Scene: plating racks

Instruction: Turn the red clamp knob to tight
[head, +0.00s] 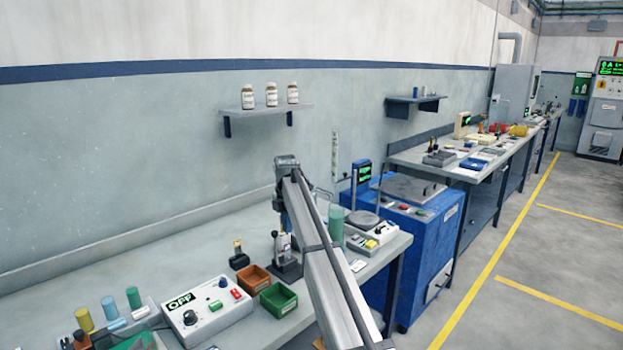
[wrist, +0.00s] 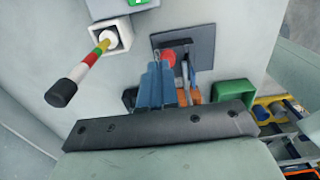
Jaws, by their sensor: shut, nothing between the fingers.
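The red clamp knob (wrist: 168,56) shows in the wrist view on a dark plate (wrist: 203,40), just beyond my fingertips and partly hidden by them. My gripper (wrist: 157,68) has its blue fingers together with nothing between them. Whether the fingertips touch the knob I cannot tell. In the head view my gripper (head: 285,226) points down over a small dark-based fixture (head: 287,271) on the bench. The red knob cannot be made out there. I see no tight mark in either view.
Beside the fixture are an orange bin (head: 254,279), a green bin (head: 279,300) and a small black post (head: 238,259). A control box reading OFF (head: 205,318) stands front left. A green cylinder (head: 336,226) stands right. In the wrist view, a banded lever (wrist: 82,72) juts out left.

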